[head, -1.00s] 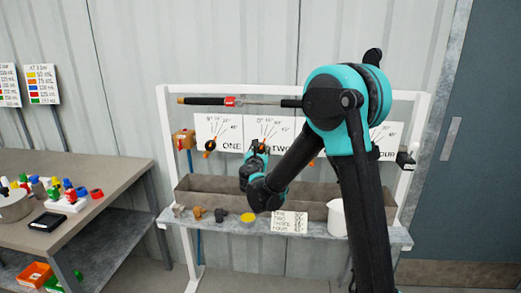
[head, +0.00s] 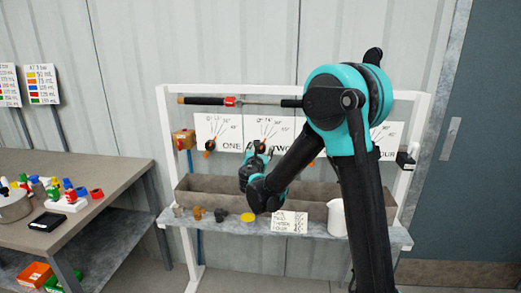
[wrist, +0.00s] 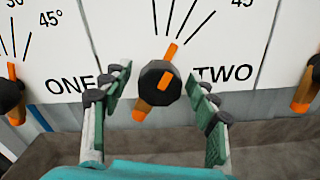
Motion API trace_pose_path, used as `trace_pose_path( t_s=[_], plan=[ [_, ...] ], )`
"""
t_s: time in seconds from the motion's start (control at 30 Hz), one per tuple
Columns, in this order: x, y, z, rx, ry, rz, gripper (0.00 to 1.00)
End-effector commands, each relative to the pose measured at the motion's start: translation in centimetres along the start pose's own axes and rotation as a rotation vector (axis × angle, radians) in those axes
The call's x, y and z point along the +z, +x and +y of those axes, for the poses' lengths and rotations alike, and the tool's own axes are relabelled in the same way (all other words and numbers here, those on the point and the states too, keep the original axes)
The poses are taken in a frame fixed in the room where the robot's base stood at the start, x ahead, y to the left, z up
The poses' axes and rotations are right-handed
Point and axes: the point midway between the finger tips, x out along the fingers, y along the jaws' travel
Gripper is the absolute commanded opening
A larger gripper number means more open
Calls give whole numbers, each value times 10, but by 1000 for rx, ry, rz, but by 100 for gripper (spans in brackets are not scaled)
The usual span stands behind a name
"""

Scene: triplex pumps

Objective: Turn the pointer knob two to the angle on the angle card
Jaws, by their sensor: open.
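Pointer knob two (wrist: 157,84) is a dark faceted knob with an orange pointer, on the white panel left of the word TWO. Its pointer leans right of upright, towards the dial lines above it. My gripper (wrist: 158,80) is open, with one finger on each side of the knob and gaps visible between. In the head view my gripper (head: 257,158) is in front of the panel and partly covers the knob (head: 262,145). The angle card (head: 289,222) stands on the shelf, with rows for the knobs; its numbers are too small to read.
Knob one (wrist: 10,88) is left of my gripper and another knob (wrist: 307,85) is at the right. A grey trough (head: 220,197) runs below the panel. A white jug (head: 337,217) and a yellow disc (head: 248,217) are on the shelf. A cluttered bench (head: 90,190) stands left.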

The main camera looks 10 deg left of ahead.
Motion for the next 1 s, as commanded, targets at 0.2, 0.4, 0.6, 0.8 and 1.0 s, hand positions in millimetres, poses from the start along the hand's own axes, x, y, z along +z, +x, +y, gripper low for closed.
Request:
trace_pose_path(
  t_s=[0.2,0.4,0.6,0.8,1.0],
  plan=[
    [0,-35,1,3,0,1,59],
    [0,-76,1,4,0,1,59],
    [0,-105,1,3,0,1,59],
    [0,-116,0,1,0,0,59],
    [0,-117,0,0,0,0,59]
  ],
)
